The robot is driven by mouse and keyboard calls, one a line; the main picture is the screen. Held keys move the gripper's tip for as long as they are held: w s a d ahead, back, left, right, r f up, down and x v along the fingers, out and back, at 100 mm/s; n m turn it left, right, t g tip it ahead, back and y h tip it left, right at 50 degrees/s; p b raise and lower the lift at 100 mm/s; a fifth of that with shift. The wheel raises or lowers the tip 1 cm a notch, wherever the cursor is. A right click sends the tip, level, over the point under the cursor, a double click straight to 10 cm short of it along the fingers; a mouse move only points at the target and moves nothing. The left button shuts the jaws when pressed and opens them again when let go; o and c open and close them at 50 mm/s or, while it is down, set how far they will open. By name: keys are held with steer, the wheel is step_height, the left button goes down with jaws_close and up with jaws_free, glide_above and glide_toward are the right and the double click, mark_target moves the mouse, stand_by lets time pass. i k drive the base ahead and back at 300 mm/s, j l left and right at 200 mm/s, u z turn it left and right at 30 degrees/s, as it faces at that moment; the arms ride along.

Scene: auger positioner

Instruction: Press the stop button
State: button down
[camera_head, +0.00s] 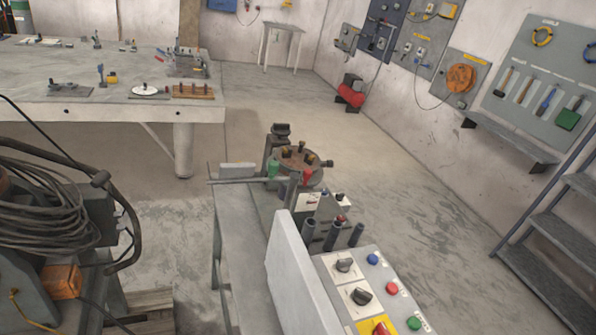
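A grey control panel (350,255) is at the bottom of the view, right of centre. On its right side are a blue button (373,259), a red button (392,288) and a green button (414,323), running down in a line. Two black rotary knobs sit to their left, an upper one (345,265) and a lower one (361,296). A red control on a yellow plate (380,328) is partly cut off at the bottom edge. The button labels are too small to read, so I cannot tell which is marked stop. My gripper is not in view.
A light upright plate (290,268) borders the panel on the left. Behind it stands the positioner (298,160) on a grey bench (238,235). Coiled cables (45,205) are at left, metal steps (550,260) at right. Floor right of the panel is clear.

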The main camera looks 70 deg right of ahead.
mark_target(391, 289)
steer(key=z, duration=0.5)
steer(key=k+z, duration=0.15)
steer(key=z, duration=0.8)
steer(key=k+l, duration=0.25)
steer(key=k, duration=0.15)
steer(key=k+l, duration=0.2)
steer(key=k, duration=0.2)
steer(key=k+l, duration=0.25)
steer(key=k, duration=0.15)
